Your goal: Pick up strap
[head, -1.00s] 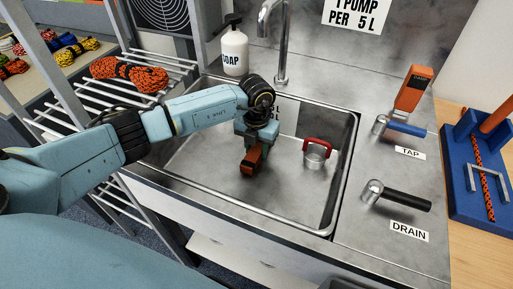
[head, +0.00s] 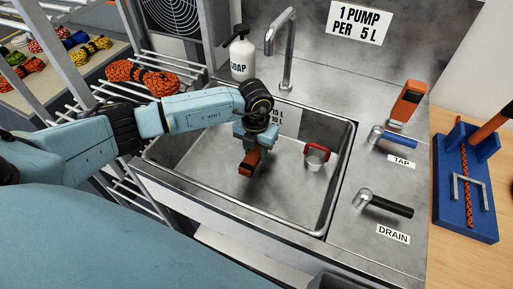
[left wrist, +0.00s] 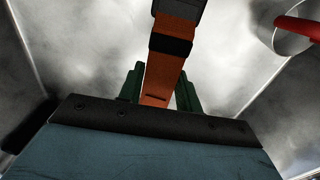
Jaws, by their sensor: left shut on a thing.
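The orange strap (head: 248,166) is in my left gripper (head: 247,148), over the sink basin (head: 215,190). In the left wrist view the strap (left wrist: 163,75) runs between the two dark green fingers of the gripper (left wrist: 160,88), which are shut on it. A black band crosses the strap beyond the fingers. I cannot tell whether the strap's lower end touches the basin floor. My right gripper is not in view.
A metal cup with a red handle (head: 317,150) stands in the basin right of the strap. The faucet (head: 287,50) and soap bottle (head: 241,58) are behind. Tap lever (head: 392,137) and drain lever (head: 385,205) sit on the right counter. A wire rack (head: 110,90) stands left.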

